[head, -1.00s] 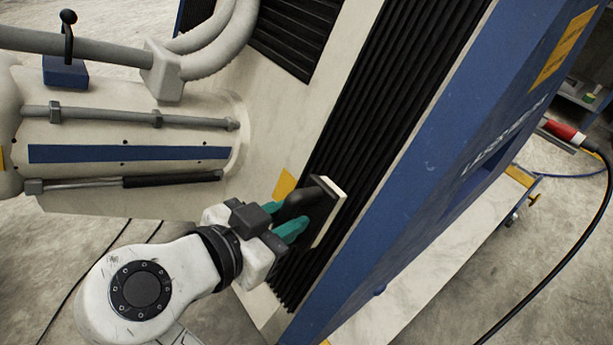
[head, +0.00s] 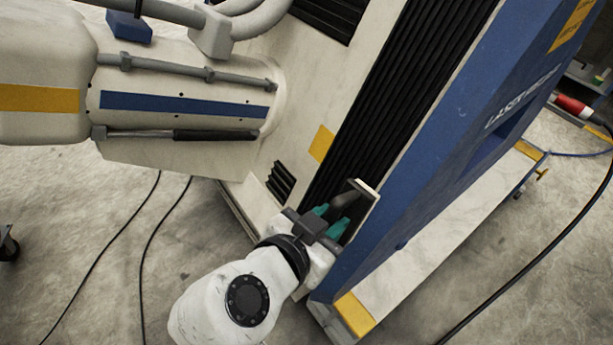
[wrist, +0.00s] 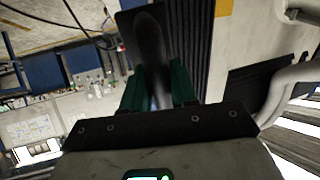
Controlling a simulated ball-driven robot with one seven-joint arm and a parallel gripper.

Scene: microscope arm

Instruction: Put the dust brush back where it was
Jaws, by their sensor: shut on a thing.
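The dust brush (head: 363,190) has a dark handle and body with a pale bristle strip along one edge. My gripper (head: 331,220), with teal fingers, is shut on the brush's handle and holds it in front of the lower part of the black ribbed panel of the machine. In the wrist view the dark brush (wrist: 150,40) stretches away from between the teal fingers of my gripper (wrist: 158,90). I cannot tell whether the bristles touch the ribs. No separate holder for the brush can be made out.
The black ribbed panel (head: 400,95) runs up the machine beside a blue side panel (head: 440,130). A pale arm-like housing (head: 185,120) with pipes juts out at the left. Black cables (head: 150,240) lie on the floor. A cluttered bench (wrist: 85,95) shows in the wrist view.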

